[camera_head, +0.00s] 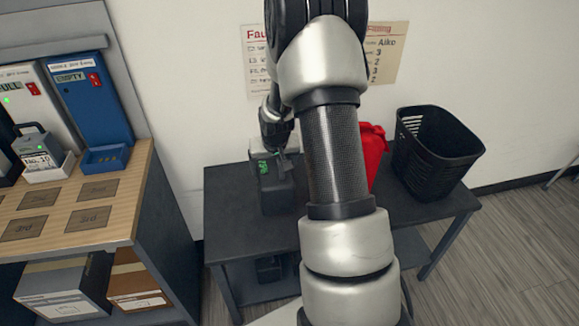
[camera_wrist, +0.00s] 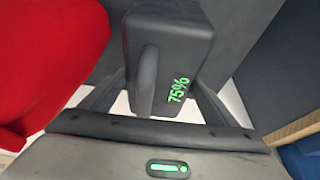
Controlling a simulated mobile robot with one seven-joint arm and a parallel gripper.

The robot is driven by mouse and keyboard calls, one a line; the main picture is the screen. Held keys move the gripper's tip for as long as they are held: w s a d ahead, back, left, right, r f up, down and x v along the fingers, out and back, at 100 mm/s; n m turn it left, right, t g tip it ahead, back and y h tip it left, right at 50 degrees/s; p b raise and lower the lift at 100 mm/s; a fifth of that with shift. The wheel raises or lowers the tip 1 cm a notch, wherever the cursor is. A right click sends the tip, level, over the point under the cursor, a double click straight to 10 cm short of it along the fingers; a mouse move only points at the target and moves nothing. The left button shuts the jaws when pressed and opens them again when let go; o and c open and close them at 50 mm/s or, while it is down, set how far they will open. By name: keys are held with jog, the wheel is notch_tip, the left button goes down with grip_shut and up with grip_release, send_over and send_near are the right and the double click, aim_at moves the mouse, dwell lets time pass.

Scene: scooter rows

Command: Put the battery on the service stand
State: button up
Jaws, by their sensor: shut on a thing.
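The battery (camera_head: 276,194) is a dark block with a green readout, at the left part of a dark grey table (camera_head: 232,228) in the head view. In the wrist view the battery (camera_wrist: 184,45) shows a handle and a green "75%". My gripper (camera_head: 279,155) is shut on the battery from above; in the wrist view its fingers (camera_wrist: 160,85) lie on either side of the handle. I cannot tell whether the battery's underside touches the tabletop. No label marks which piece is the service stand.
A wooden counter (camera_head: 112,222) with blue and white bays stands at the left. A dark object (camera_head: 268,268) is on the lower shelf.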

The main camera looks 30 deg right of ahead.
jog(key=shift+w+f+b, duration=0.2)
jog(key=shift+f+b, duration=0.2)
jog(key=shift+f, duration=2.5)
jog(key=shift+f, duration=0.2)
jog(key=o, duration=2.1)
jog(key=shift+s+f, duration=0.1)
jog(key=shift+s, duration=0.1)
